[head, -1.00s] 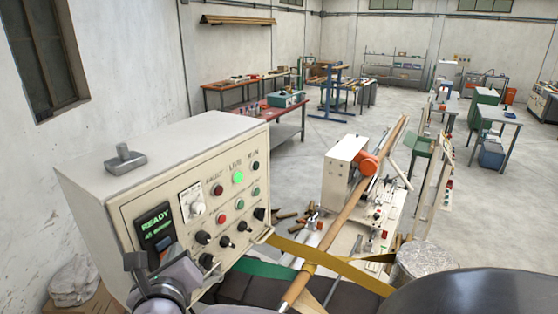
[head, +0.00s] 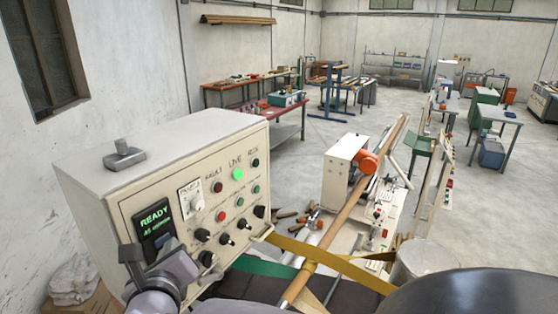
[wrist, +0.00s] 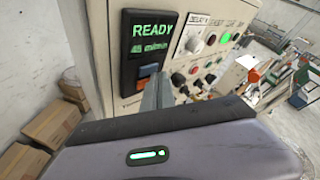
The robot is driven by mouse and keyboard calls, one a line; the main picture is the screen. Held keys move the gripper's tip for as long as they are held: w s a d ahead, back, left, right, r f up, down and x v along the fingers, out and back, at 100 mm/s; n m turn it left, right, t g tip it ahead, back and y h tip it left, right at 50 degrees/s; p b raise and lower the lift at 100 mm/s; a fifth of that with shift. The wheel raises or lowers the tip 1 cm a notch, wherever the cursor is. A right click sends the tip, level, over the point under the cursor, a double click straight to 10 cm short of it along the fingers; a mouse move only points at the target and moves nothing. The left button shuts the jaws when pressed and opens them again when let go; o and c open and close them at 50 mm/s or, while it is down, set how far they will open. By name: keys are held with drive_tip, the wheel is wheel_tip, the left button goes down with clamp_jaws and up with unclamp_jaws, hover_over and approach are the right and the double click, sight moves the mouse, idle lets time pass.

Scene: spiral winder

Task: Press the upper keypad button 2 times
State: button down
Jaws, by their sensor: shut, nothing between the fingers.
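The cream control cabinet (head: 90,205) stands at the left. Its front carries a black keypad module (wrist: 128,60) with green text, "READY" above a smaller line starting with 45. Below the text is a blue upper button (wrist: 148,70), with an orange-red part just beneath it, partly hidden by my fingers. The blue button also shows in the head view (head: 165,241). My gripper (head: 130,253) is shut and empty, in front of the module's lower part. In the wrist view its grey fingers (wrist: 157,92) reach up just beside and below the buttons. I cannot tell whether they touch.
Knobs, lamps and toggles (head: 228,240) crowd the panel right of the keypad; a green lamp (head: 238,174) is lit. A yellow strap (head: 330,262) and a long tube (head: 335,235) lie to the right. Cardboard boxes (wrist: 50,125) sit at lower left.

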drive_tip(key=shift+w+a, duration=0.15)
drive_tip(key=shift+a, duration=0.25)
idle(0.8)
drive_tip(key=shift+s+d+b, duration=0.35)
drive_tip(key=shift+d+b, duration=0.4)
drive_tip(key=shift+b, duration=0.15)
drive_tip(key=shift+s+d+b, duration=0.4)
drive_tip(key=shift+d, duration=0.35)
drive_tip(key=shift+s+d+b, duration=0.35)
drive_tip(key=shift+d, duration=0.4)
drive_tip(key=shift+s+d+b, duration=0.4)
drive_tip(key=shift+d, duration=0.35)
idle(0.8)
